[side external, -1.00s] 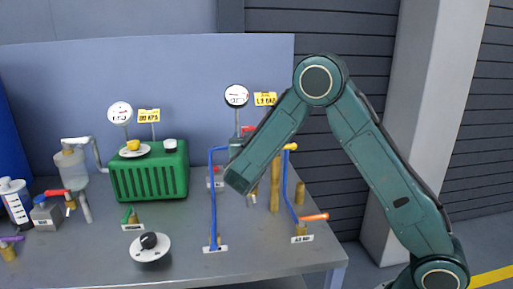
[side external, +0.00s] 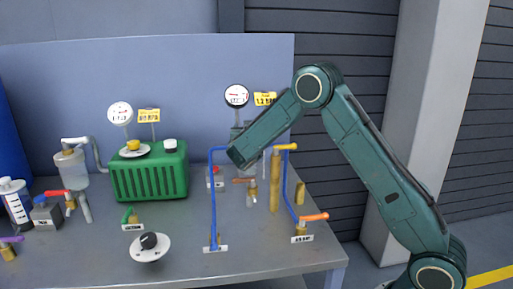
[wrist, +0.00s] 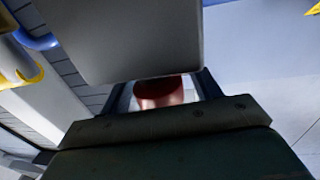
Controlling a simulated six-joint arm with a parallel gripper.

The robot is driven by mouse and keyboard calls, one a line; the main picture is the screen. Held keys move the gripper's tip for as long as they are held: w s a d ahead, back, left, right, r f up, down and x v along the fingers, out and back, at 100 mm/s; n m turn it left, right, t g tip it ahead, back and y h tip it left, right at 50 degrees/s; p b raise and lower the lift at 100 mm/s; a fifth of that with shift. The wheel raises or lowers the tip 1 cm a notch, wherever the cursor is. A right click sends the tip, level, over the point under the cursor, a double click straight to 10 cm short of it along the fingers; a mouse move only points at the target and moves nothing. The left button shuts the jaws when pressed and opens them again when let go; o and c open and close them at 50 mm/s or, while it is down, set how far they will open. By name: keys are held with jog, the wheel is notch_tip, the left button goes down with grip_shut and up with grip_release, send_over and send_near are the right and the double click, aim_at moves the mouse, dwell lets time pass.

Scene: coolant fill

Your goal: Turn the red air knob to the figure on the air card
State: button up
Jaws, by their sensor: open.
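A red knob-like piece (wrist: 158,90) shows in the wrist view, partly hidden by a grey block in front of it. My gripper (wrist: 163,97) has its two dark fingers apart, one on each side of the red piece; I cannot tell whether they touch it. In the side view my forearm covers this spot, so the knob and fingertips are not clear there. A yellow card (side external: 265,99) stands beside a round gauge (side external: 236,96) behind my arm; it seems to read 1.2 BAR.
Blue pipes (side external: 212,200) with a yellow handle (side external: 286,147) stand near my forearm. An orange-handled valve (side external: 313,217) is at the front right. A green ribbed box (side external: 150,174), a second yellow card (side external: 149,115) and a black dial (side external: 149,241) are left.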

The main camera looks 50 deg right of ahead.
jog(key=c, duration=1)
jog(key=shift+m+g+h, duration=0.4)
jog(key=shift+g, duration=0.1)
jog(key=shift+m+g+h, duration=0.4)
jog(key=shift+m+g, duration=0.1)
jog(key=shift+g, duration=0.2)
jog(key=shift+s+d+m+g+h, duration=0.15)
jog(key=shift+m+g+h, duration=0.3)
jog(key=shift+m+g, duration=0.5)
jog(key=shift+s+m+g+h, duration=0.1)
jog(key=shift+m+g+h, duration=0.4)
jog(key=shift+g, duration=0.75)
